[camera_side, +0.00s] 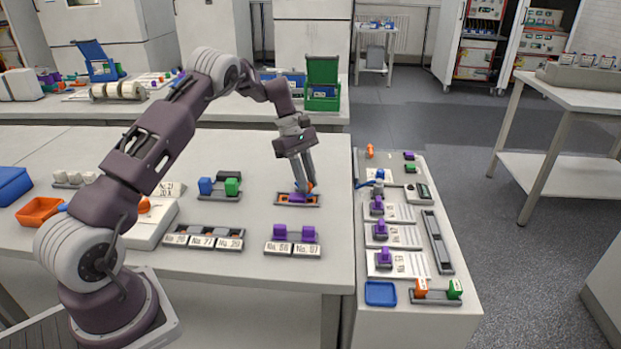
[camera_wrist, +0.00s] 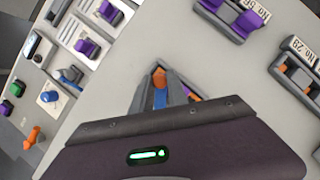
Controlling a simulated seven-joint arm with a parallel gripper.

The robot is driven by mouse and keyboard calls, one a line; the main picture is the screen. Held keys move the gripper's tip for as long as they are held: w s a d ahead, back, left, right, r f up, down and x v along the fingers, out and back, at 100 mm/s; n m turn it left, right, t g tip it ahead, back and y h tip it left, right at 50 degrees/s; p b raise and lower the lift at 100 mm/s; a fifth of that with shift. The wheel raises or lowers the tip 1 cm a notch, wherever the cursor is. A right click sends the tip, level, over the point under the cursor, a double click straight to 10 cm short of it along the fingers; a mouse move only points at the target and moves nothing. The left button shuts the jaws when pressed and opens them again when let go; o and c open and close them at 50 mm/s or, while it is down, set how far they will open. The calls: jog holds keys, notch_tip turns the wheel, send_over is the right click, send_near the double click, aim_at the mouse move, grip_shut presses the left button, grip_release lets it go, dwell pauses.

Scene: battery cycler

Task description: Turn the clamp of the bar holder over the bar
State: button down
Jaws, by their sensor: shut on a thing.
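The bar holder (camera_side: 283,203) is a low grey tray with orange parts and a purple piece, on the left-hand bench near its right edge. The purple piece (camera_side: 297,198) lies in its middle. My gripper (camera_side: 304,186) points down at the right part of the holder, shut on an orange piece that looks like the clamp (camera_side: 310,186). In the wrist view the orange clamp (camera_wrist: 159,76) shows between the fingertips, with something blue below it. My fingers and wrist housing hide most of the holder there, so I cannot tell how far the clamp is turned.
A holder with blue and green blocks (camera_side: 219,188) stands to the left. Labelled holders stand in front, one with purple blocks (camera_side: 292,241) and one (camera_side: 203,237) further left. The right-hand bench carries purple clamps on cards, a blue tray (camera_side: 380,293) and a long grey rail (camera_side: 437,242).

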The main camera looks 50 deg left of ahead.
jog(key=m, duration=0.1)
jog(key=s+m+g, duration=0.1)
jog(key=m, duration=0.1)
jog(key=shift+s+a+m, duration=0.15)
jog(key=shift+a+m, duration=0.15)
jog(key=shift+s+a+m+g+y, duration=0.2)
jog(key=shift+s+m+g, duration=0.15)
jog(key=shift+m, duration=0.45)
jog(key=shift+s+a+m+g+y, duration=0.1)
jog(key=shift+s+a+m+g, duration=0.1)
jog(key=shift+m+g, duration=0.45)
jog(key=shift+m, duration=0.35)
jog(key=c, duration=1.3)
grip_release()
jog(key=shift+r, duration=0.1)
notch_tip(320, 180, up, 10)
